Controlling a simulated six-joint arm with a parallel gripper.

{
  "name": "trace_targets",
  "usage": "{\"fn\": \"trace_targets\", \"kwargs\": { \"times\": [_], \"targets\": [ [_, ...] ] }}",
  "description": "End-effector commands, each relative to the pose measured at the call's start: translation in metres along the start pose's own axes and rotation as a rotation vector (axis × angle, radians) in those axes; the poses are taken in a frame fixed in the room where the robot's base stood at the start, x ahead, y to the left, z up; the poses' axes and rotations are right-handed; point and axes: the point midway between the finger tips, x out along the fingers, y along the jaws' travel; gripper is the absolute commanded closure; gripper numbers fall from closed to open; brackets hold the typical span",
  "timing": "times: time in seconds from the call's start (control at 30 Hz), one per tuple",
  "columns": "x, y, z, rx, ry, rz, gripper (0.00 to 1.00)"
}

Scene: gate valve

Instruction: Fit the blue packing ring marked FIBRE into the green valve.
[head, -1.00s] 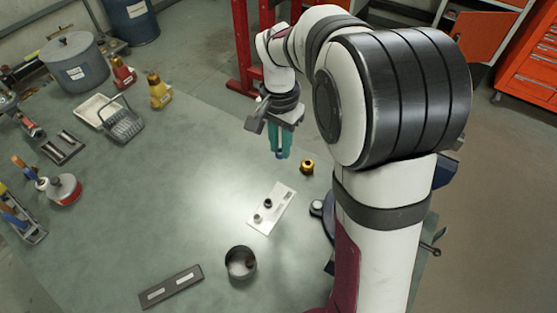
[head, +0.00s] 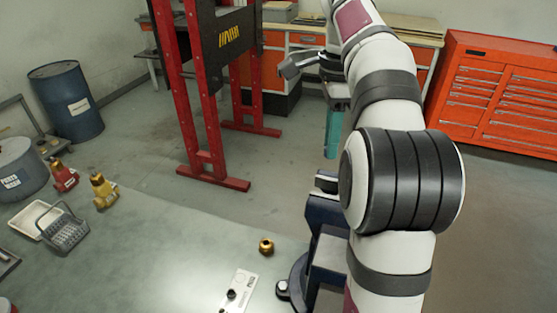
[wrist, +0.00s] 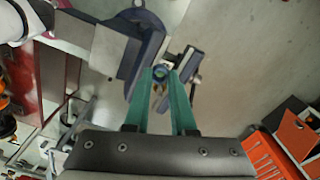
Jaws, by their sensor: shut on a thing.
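My gripper (head: 331,150) is raised at the far side of the bench, above the vise, with its teal fingers pointing down. In the wrist view, the fingers are shut on a small blue ring (wrist: 160,72) at their tips. No marking on the ring can be read. The dark blue vise (head: 322,225) stands at the bench edge, partly behind my arm. It also shows in the wrist view (wrist: 112,58), beyond the fingertips. I cannot make out a green valve; my arm and fingers cover part of the vise area.
A brass nut (head: 266,247) stands left of the vise, near a white plate (head: 240,283) with dark rings. A yellow valve (head: 103,191), a red valve (head: 64,177) and a wire basket (head: 67,233) are at the left. A red press frame (head: 208,150) stands beyond the bench.

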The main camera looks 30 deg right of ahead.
Motion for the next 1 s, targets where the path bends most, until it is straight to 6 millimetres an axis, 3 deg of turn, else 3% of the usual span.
{"fn": "trace_targets", "kwargs": {
  "times": [0.1,0.2,0.33,0.67,1.0],
  "targets": [
    [-0.012,-0.005,-0.039,0.394,-0.002,-0.002,1.0],
    [-0.02,-0.006,-0.062,0.657,-0.007,-0.003,1.0],
    [-0.025,-0.005,-0.078,0.85,-0.013,-0.004,1.0],
    [-0.025,-0.005,-0.08,0.884,-0.014,-0.004,1.0],
    [0.011,-0.005,-0.079,0.881,-0.014,-0.001,1.0]
  ]
}}
